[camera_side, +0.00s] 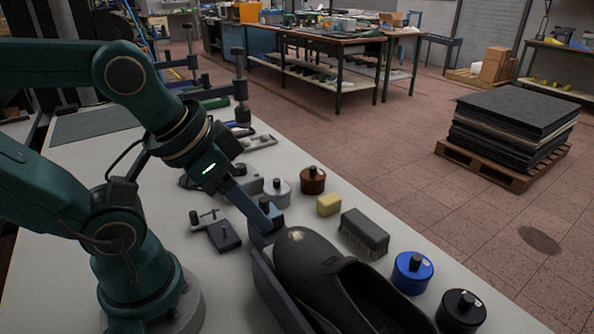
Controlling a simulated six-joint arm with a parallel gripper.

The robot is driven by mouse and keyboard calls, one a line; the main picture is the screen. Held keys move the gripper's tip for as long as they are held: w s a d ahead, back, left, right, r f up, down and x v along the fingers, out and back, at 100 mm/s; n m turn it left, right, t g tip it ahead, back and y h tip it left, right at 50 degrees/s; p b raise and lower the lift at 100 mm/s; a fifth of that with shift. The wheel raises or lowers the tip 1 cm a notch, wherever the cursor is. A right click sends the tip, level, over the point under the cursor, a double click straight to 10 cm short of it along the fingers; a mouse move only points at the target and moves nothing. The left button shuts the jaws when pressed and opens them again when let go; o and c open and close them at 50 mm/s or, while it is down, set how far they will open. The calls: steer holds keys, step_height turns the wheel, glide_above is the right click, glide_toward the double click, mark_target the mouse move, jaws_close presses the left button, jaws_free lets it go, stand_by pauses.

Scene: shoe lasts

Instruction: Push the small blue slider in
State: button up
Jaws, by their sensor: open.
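My gripper (264,208) reaches down and to the right from the wrist, its tips just above the rear end of a dark shoe last (307,262). The jaws are open, though the gap between them is hard to see from this side. A small dark-blue block (268,220) shows right at the fingertips, against the end of the last. I cannot tell for sure whether it is the blue slider or part of my gripper, nor whether they touch. How far any slider stands out is hidden.
A small dark fixture (222,236) lies left of the gripper. Blue (412,272) and black (461,311) tins stand along the right table edge.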

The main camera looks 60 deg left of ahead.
steer(key=shift+c, duration=1.2)
steer(key=m+g, duration=0.5)
glide_above(264, 199)
steer(key=shift+d+f, duration=0.15)
steer(key=shift+f, duration=0.75)
steer(key=shift+a+f+n+g, duration=0.2)
steer(key=shift+f+n+g, duration=0.1)
steer(key=shift+f, duration=2.45)
jaws_close()
